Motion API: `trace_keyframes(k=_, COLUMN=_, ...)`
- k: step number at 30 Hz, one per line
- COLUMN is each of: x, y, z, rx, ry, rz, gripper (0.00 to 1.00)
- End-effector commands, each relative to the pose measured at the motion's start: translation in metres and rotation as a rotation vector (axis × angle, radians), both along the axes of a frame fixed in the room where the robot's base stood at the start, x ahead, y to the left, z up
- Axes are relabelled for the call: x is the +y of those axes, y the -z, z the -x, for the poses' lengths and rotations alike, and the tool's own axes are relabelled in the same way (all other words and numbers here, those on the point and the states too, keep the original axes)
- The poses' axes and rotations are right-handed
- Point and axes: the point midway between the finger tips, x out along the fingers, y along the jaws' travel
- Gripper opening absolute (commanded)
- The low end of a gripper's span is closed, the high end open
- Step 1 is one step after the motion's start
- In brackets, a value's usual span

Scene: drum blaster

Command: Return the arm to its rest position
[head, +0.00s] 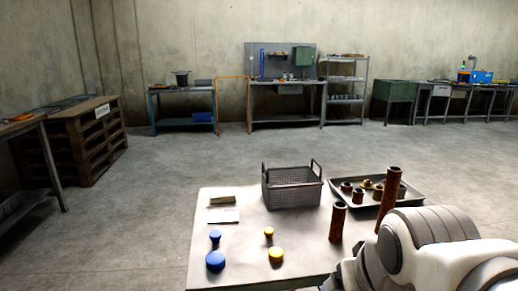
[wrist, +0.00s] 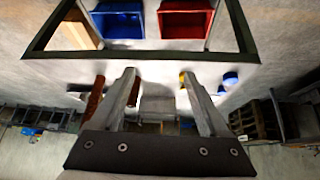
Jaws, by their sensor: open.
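My gripper (wrist: 158,76) is in the wrist view, its two fingers spread apart with nothing between them. It is not visible in the head view, where only a white rounded part of my arm (head: 430,245) shows at the lower right, beside the table. The arm link covers the table's right front corner.
The table (head: 225,265) carries a wire basket (head: 292,190), a dark tray (head: 415,203) of rusty parts, upright rusty tubes (head: 337,222), and blue (head: 215,261) and yellow knobs (head: 276,255). A blue bin (wrist: 118,22) and red bin (wrist: 186,22) show in the wrist view. Open floor lies beyond.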

Motion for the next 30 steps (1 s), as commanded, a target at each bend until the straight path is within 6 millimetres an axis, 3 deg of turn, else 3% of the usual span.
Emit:
trace_keyframes(k=4, x=0.005, y=0.012, z=0.048, rx=0.073, ry=-0.001, rz=-0.037, gripper=0.78)
trace_keyframes(k=6, x=0.004, y=-0.018, z=0.043, rx=0.073, ry=0.001, rz=-0.034, gripper=0.78)
trace_keyframes(k=11, x=0.004, y=-0.052, z=0.043, rx=0.073, ry=0.002, rz=-0.033, gripper=0.78)
trace_keyframes(k=30, x=0.004, y=-0.217, z=0.042, rx=0.072, ry=0.002, rz=-0.032, gripper=0.78)
